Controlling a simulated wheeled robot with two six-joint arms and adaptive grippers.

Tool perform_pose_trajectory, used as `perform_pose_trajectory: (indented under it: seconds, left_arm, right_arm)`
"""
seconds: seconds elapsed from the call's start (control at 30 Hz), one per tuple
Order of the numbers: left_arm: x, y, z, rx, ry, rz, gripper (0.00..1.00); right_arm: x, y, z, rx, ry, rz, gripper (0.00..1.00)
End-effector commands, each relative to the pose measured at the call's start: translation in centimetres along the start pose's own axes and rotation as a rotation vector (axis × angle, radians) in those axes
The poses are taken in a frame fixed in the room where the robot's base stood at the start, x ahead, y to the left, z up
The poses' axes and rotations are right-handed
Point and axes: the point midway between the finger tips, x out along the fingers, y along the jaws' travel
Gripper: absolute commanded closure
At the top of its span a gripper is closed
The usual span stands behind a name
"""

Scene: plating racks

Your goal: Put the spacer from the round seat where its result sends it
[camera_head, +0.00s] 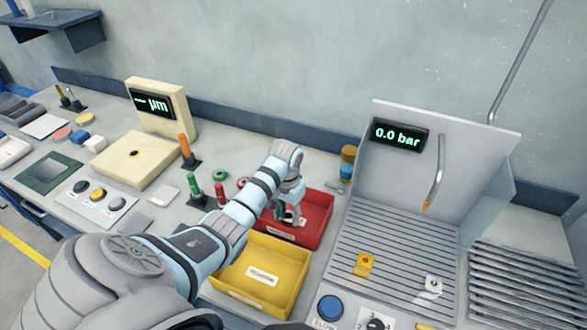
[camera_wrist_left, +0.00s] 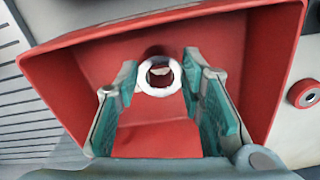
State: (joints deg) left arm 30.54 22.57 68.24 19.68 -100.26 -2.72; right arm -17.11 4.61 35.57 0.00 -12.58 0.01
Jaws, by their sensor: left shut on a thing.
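The spacer (camera_wrist_left: 160,76) is a pale metallic ring, seen in the left wrist view between the fingertips of my left gripper (camera_wrist_left: 160,85). The gripper is shut on it. In the head view my left gripper (camera_head: 288,217) reaches down into the red tray (camera_head: 322,232), and the spacer cannot be made out there. The red tray's walls and floor also surround the fingers in the left wrist view (camera_wrist_left: 262,60). Whether the spacer touches the tray floor cannot be told. The cream gauge (camera_head: 150,165) has a small dark round seat with nothing visible on it; its display (camera_head: 153,103) shows dashes and µm. My right gripper is not in view.
A yellow tray (camera_head: 290,253) with a white label stands in front of the red one. Coloured posts (camera_head: 186,150) and loose rings (camera_head: 221,174) stand left of the trays. A slatted wash station (camera_head: 400,250) reading 0.0 bar stands to the right.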

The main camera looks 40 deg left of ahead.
Motion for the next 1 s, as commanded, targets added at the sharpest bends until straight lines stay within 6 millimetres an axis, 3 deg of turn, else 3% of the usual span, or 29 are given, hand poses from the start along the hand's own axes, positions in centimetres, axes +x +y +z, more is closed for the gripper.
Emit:
perform_pose_trajectory:
  seconds: [0.1, 0.43, 0.47, 0.57, 0.87, 1.0]
  left_arm:
    - [1.7, -0.6, 0.4, -0.013, 0.000, -0.001, 1.00]
    - [2.1, -0.7, 0.4, -0.013, 0.001, 0.000, 1.00]
    - [2.1, -0.6, 0.4, -0.013, 0.001, 0.000, 0.61]
    - [2.1, -0.6, 0.4, -0.013, 0.001, 0.000, 0.45]
    - [2.0, -0.6, 0.4, -0.013, 0.001, 0.000, 0.44]
    - [1.1, -0.4, 0.2, -0.007, 0.003, 0.000, 0.44]
  right_arm:
    - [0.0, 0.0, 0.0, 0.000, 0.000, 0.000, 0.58]
    - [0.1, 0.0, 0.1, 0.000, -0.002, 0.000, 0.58]
    - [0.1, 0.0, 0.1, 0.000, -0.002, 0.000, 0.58]
    - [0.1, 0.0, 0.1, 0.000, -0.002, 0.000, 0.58]
    - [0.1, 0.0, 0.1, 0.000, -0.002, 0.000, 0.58]
    - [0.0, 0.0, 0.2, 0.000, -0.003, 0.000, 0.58]
